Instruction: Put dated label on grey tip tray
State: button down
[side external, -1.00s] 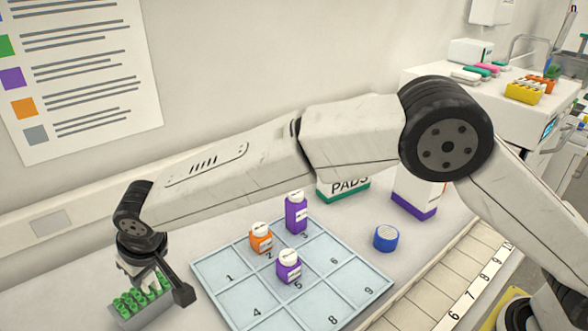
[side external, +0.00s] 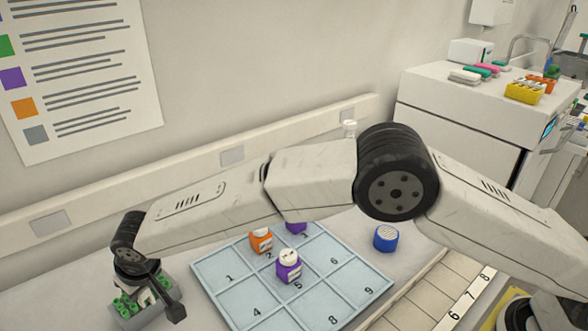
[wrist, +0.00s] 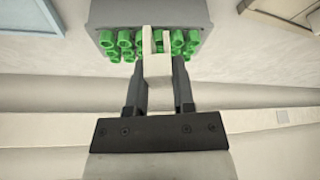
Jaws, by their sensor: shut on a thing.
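A small white piece (wrist: 157,66), which looks like the dated label, is between my gripper's fingers; no date is readable on it. My gripper (wrist: 158,92) is shut on it. The grey tip tray (wrist: 152,13), full of green tips, lies just beyond the fingertips in the wrist view, and the white piece overlaps the tips there. In the side view my gripper (side external: 141,293) is low over the tray (side external: 146,323) at the lower left and hides part of it. I cannot tell whether the white piece touches the tips.
A pale blue numbered grid (side external: 262,305) lies right of the tray. A blue round container (side external: 386,238) stands right of the grid.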

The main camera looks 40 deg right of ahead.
jog(key=shift+f, duration=0.4)
jog(key=shift+f, duration=0.15)
jog(key=shift+c, duration=2.3)
grip_release()
jog(key=v, duration=1.2)
